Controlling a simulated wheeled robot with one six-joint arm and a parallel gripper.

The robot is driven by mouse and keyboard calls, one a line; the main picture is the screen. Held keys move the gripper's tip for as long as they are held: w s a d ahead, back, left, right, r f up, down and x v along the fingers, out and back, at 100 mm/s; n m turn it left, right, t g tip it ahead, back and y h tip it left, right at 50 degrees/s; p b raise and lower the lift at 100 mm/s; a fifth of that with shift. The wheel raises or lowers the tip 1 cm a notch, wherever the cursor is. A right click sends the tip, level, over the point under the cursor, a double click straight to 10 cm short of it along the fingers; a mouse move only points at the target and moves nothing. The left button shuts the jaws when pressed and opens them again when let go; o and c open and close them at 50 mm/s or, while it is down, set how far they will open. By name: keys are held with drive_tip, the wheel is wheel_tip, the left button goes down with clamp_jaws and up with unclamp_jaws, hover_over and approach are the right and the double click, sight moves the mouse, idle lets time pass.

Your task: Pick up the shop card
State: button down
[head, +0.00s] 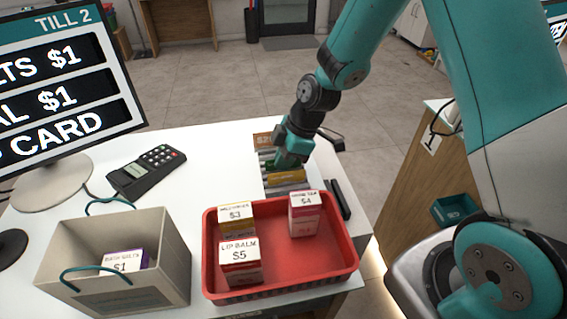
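My gripper (287,163) points down over a narrow striped grey holder (276,194) on the white counter, behind the red tray. A yellow-orange piece (288,177) shows just in front of the fingertips. I cannot tell whether it is the shop card or whether the fingers touch it. The fingers are small and partly hidden by my wrist, so their opening is unclear. An orange-brown label (263,140) stands at the back of the holder. No card can be made out for sure.
A red tray (336,277) holds several small boxes. Left of it stands a beige bag (165,283) with a bath salts box (125,262) inside. A card terminal (146,173) and a TILL 2 screen (62,75) are at left. A dark bar (340,199) lies right of the holder.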

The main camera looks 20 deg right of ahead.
drive_tip(key=shift+r, duration=0.1)
wheel_tip(320, 180, up, 20)
drive_tip(key=b, duration=0.2)
drive_tip(key=shift+s, duration=0.1)
idle(0.3)
